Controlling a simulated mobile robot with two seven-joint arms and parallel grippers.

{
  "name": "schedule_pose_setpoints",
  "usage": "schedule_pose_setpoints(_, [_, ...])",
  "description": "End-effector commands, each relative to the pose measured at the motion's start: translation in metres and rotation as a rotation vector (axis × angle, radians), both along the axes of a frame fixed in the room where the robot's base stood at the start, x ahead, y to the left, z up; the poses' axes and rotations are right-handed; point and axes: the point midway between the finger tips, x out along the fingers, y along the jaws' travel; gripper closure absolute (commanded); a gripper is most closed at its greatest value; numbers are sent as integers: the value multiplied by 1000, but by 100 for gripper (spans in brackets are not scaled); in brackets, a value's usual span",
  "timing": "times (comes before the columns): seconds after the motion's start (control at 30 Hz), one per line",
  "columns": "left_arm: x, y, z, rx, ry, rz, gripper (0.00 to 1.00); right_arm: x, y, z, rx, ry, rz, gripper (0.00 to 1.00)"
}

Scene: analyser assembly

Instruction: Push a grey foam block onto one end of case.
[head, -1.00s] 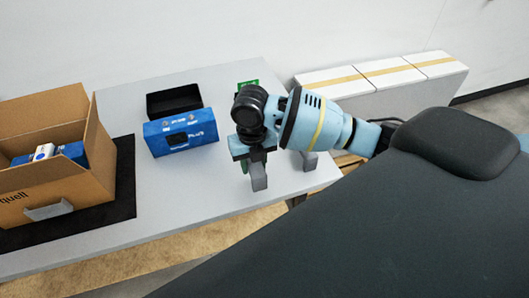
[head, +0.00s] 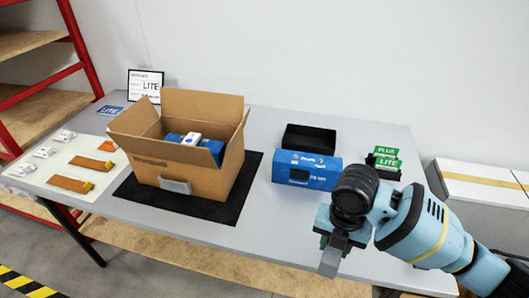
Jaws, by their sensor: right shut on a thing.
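My right gripper (head: 337,240) is above the front right part of the table, fingers pointing down. It is shut on a grey foam block (head: 331,262), of which a narrow part shows below the fingers. A blue case (head: 305,172) with a dark window stands on the table, left of and behind the gripper and apart from it. Another blue body (head: 214,148) with a small white and orange item (head: 192,138) on it sits inside the open carton (head: 190,178). A grey piece (head: 175,186) is at the carton's front face. My left gripper is out of view.
The carton stands on a black mat (head: 132,190). A black tray (head: 309,139) is behind the blue case. Green PLUS and LITE cards (head: 386,158) are at the back right. A pale mat (head: 62,172) with small parts lies left. Table between case and front edge is clear.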

Motion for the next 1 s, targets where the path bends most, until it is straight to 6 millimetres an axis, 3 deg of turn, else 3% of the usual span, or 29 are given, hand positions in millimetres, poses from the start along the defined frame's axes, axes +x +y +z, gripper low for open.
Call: schedule_pose_setpoints(1.0, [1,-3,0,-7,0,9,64,-25,-43,56,3,9,-1881,86])
